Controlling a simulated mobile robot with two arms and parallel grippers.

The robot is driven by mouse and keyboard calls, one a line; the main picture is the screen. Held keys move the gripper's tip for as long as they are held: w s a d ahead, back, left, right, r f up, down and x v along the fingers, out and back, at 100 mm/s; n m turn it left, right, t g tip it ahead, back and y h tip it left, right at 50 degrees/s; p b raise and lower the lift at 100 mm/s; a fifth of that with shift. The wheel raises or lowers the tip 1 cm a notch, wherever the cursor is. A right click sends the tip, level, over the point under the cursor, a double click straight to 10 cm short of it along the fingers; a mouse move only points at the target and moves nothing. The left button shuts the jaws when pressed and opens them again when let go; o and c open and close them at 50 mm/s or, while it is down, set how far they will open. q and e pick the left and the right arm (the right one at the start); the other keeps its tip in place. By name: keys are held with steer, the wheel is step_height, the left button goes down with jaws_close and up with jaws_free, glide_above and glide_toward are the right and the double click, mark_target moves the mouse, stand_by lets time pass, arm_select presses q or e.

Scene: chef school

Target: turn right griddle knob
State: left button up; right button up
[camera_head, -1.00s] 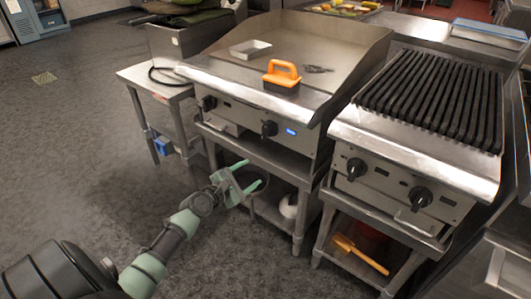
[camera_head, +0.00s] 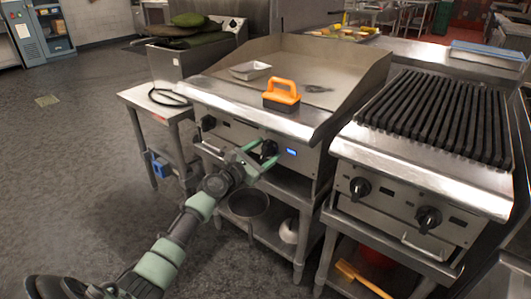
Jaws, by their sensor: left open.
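The flat griddle (camera_head: 220,90) stands in the middle with two black knobs on its front panel. Its right knob (camera_head: 269,148) sits just left of a small lit blue display (camera_head: 291,152). Its left knob (camera_head: 208,123) is farther along the panel. My left gripper (camera_head: 263,154) is open, with its green fingers at the right knob, one above and one below it. I cannot tell whether the fingers touch the knob. My right gripper is not in view.
A chargrill (camera_head: 445,110) with two knobs stands to the right. A pan (camera_head: 249,204) is on the shelf below. Floor is clear at left.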

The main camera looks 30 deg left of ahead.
arm_select(q)
steer(key=c, duration=1.1)
steer(key=shift+o, duration=0.2)
